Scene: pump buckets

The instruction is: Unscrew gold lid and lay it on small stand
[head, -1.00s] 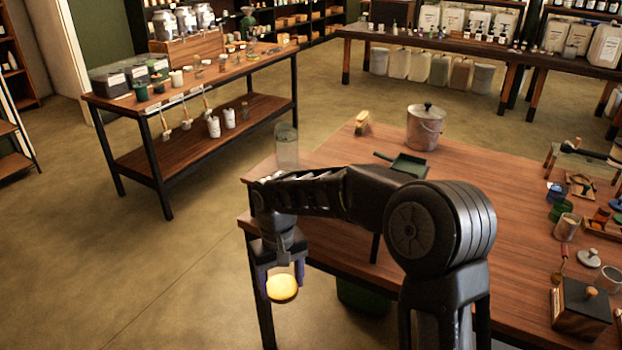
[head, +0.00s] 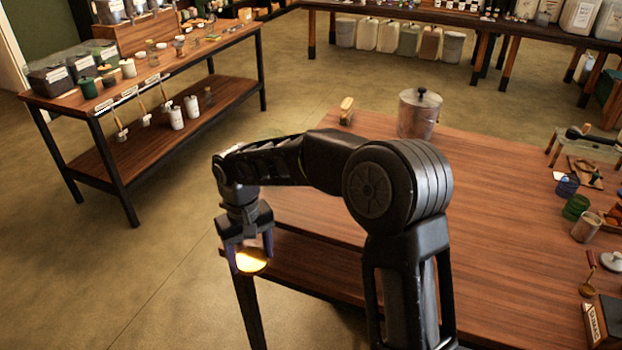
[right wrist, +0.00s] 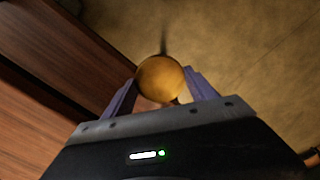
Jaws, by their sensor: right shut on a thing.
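The gold lid (head: 252,263) is a round, shiny disc between the fingertips of my right gripper (head: 250,250). In the right wrist view the lid (right wrist: 160,79) sits between the two purple fingers, and the gripper is shut on it. The lid hangs in the air by the left edge of the wooden table, over the floor side. No jar is attached to it. My left gripper is not in view.
The wooden table (head: 490,210) has wide bare room in its middle. A lidded metal bucket (head: 418,113) and a brush (head: 346,110) stand at its back. Several small items, including a green cup (head: 575,207), crowd the right side. A second table (head: 190,60) stands at the left.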

